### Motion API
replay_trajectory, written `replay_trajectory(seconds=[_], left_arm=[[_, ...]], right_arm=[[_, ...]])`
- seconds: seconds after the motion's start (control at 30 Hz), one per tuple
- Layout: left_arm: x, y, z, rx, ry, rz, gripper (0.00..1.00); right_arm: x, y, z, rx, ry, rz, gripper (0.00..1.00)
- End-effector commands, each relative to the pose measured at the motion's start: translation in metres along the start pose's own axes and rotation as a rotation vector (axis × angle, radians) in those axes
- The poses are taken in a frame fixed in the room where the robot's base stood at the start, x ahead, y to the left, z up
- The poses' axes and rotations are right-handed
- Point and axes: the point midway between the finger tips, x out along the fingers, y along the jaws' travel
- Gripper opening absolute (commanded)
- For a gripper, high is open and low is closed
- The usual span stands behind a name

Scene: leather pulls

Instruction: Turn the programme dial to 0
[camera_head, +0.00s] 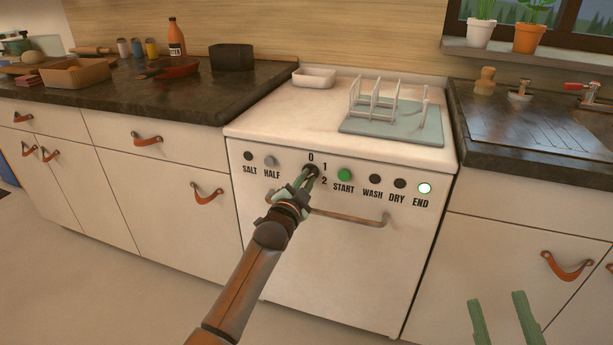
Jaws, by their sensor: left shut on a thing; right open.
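The programme dial (312,169) is a small dark knob on the white front panel of the dishwasher (330,255). The marks 0, 1 and 2 stand around it, 0 above and 1 and 2 to its right. My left gripper (307,176) has its green fingers shut on the dial. The fingers cover much of it, so I cannot tell which mark it points to. My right gripper (498,308) shows only as two green fingertips at the bottom right, open and empty, apart from everything.
Beside the dial are the salt button (248,156), half button (269,161), green start button (344,175), wash button (375,179) and dry button (400,183). The end light (424,188) glows white. The door handle (350,217) runs just below. A dish rack (380,100) stands on top.

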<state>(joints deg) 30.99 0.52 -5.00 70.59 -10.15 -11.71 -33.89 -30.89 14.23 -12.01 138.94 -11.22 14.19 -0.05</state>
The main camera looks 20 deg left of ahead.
Motion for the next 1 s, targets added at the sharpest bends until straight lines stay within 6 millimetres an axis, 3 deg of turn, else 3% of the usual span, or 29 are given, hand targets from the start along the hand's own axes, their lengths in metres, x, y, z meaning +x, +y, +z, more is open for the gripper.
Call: replay_trajectory(seconds=[0.17,0.3,0.5,0.7,1.0], left_arm=[[0.000,-0.003,-0.002,-0.167,-0.003,0.002,0.00],[0.000,-0.003,-0.002,-0.301,-0.002,0.002,0.00],[0.000,-0.003,0.000,-0.483,-0.003,0.001,0.00],[0.000,-0.003,0.001,-0.638,-0.003,0.001,0.00],[0.000,-0.003,0.001,-0.785,-0.002,0.000,0.00]], right_arm=[[-0.013,-0.007,0.063,0.081,-0.279,0.008,0.50],[-0.036,-0.017,0.108,0.142,-0.483,0.007,0.50],[-0.076,-0.035,0.156,0.218,-0.734,-0.003,0.50],[-0.111,-0.052,0.183,0.274,-0.911,-0.015,0.50],[-0.143,-0.067,0.201,0.319,-1.054,-0.029,0.50]])
